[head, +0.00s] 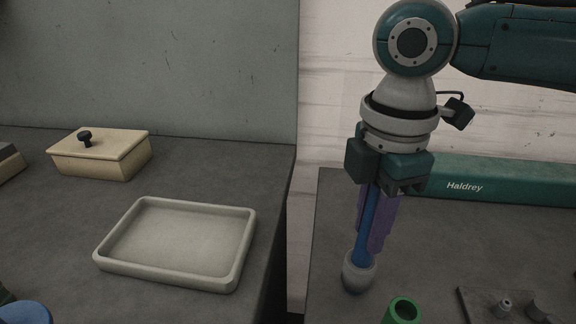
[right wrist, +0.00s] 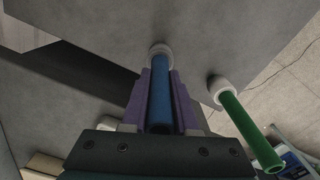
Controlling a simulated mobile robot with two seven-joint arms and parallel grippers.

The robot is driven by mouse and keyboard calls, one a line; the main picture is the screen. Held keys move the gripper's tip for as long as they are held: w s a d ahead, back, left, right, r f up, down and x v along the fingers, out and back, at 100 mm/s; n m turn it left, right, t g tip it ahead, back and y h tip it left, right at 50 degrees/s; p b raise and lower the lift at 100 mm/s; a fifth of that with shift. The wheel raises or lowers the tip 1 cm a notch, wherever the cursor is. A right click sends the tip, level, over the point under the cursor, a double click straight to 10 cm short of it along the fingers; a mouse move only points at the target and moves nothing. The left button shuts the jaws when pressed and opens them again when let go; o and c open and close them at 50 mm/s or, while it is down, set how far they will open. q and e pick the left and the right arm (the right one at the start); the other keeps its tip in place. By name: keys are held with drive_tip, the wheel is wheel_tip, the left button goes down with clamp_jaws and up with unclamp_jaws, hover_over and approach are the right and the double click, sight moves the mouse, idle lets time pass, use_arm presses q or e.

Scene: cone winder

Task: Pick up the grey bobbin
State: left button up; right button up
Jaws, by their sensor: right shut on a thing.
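My right gripper (head: 376,245) points down over the right-hand table, its purple fingers shut on a blue tube (head: 364,228) with a pale grey cup-shaped end (head: 358,275). In the right wrist view the blue tube (right wrist: 160,95) lies between the two purple fingers (right wrist: 160,100), its pale grey end (right wrist: 160,50) beyond the tips. I cannot tell whether that end touches the table. No wholly grey bobbin is seen; this grey-ended blue piece is the one held. My left gripper is not in view.
A green tube (head: 402,311) stands close by on the right; the wrist view shows its grey end (right wrist: 222,88). A grey plate with pegs (head: 503,306) is further right. An empty pale tray (head: 176,240) and a lidded beige box (head: 100,155) are on the left table (head: 60,225), across a gap.

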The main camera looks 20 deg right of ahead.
clamp_jaws()
drive_tip(key=shift+r, duration=0.1)
